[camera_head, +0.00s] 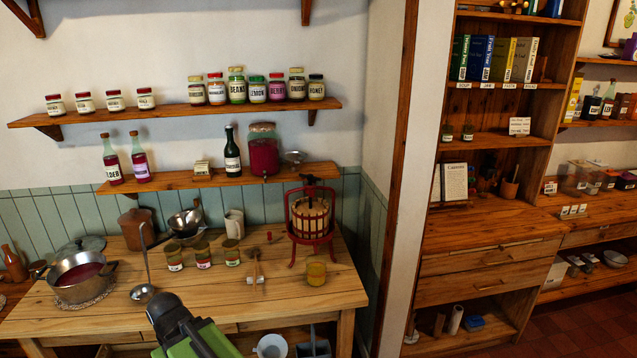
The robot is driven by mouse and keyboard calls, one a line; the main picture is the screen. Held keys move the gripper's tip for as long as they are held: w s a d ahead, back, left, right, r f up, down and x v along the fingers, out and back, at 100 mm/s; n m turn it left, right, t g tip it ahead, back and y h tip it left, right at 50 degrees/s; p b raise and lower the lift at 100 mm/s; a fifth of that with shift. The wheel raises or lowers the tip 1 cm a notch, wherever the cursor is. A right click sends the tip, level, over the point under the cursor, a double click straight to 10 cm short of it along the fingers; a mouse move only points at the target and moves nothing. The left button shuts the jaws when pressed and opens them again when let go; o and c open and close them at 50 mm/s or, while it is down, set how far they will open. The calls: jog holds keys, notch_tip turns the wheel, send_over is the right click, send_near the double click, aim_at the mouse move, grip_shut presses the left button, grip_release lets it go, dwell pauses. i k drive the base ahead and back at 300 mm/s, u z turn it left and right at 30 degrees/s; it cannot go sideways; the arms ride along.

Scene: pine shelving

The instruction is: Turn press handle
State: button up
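The fruit press (311,220) stands upright at the right end of the wooden worktable, a slatted wooden basket in a red metal frame. My gripper (166,308) is the dark end of the green and black arm at the bottom of the view. It is over the table's front edge, left of the press and well apart from it. I see nothing held in it, and its fingers are too unclear to tell open from shut.
A pot (80,277) is at left. The table's front right is clear.

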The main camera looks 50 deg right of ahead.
aim_at(309, 177)
jog(key=z, duration=0.55)
jog(key=i, duration=1.45)
jog(key=u, duration=0.05)
